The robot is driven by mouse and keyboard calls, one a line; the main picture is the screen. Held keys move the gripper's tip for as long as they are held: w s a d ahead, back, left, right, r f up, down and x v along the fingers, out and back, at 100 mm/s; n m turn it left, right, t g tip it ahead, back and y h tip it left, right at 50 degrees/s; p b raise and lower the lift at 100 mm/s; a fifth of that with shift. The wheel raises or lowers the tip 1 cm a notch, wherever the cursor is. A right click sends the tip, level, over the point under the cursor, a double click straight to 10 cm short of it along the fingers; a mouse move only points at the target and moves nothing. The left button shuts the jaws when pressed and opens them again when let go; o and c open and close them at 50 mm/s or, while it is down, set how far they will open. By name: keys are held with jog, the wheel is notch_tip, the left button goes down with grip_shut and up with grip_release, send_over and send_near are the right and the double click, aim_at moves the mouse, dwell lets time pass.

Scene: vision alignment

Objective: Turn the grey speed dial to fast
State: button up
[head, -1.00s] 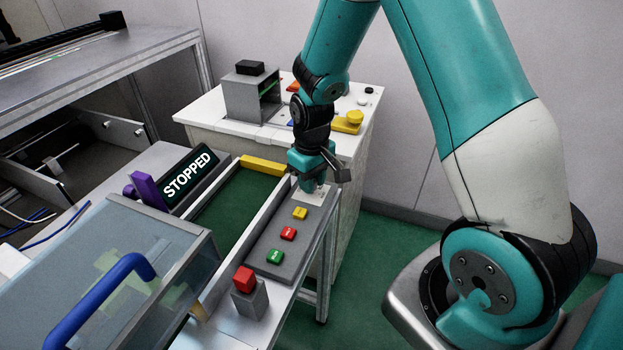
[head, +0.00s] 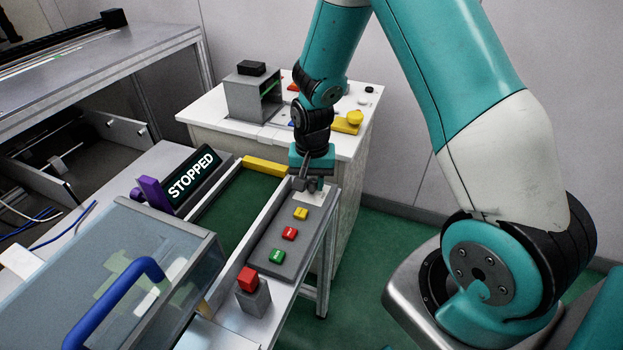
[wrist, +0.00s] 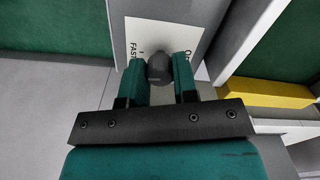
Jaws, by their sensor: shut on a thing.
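The grey speed dial (wrist: 160,68) is a dark grey knob on a white label plate (wrist: 140,34) in the wrist view. The word FAST and part of another word can be read on the plate; the rest is covered. My gripper (wrist: 160,75) is shut on the dial, one finger on each side. In the head view my gripper (head: 308,184) points down at the far end of the grey control panel (head: 290,240). There the dial is mostly hidden by the fingers. I cannot tell the dial's exact setting.
Yellow (head: 300,214), red (head: 289,233) and green (head: 277,256) buttons line the panel near my gripper. A red block on a grey post (head: 254,298) stands in front. A sign (head: 192,174) reads STOPPED. A yellow bar (head: 265,166) crosses the green belt's far end.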

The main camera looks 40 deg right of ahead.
aim_at(312, 182)
jog(key=shift+m, duration=0.7)
jog(key=shift+d, duration=0.1)
jog(key=o, duration=0.9)
jog(key=shift+o, duration=0.2)
notch_tip(312, 182, up, 18)
jog(key=shift+f, duration=0.25)
jog(key=shift+p, duration=0.3)
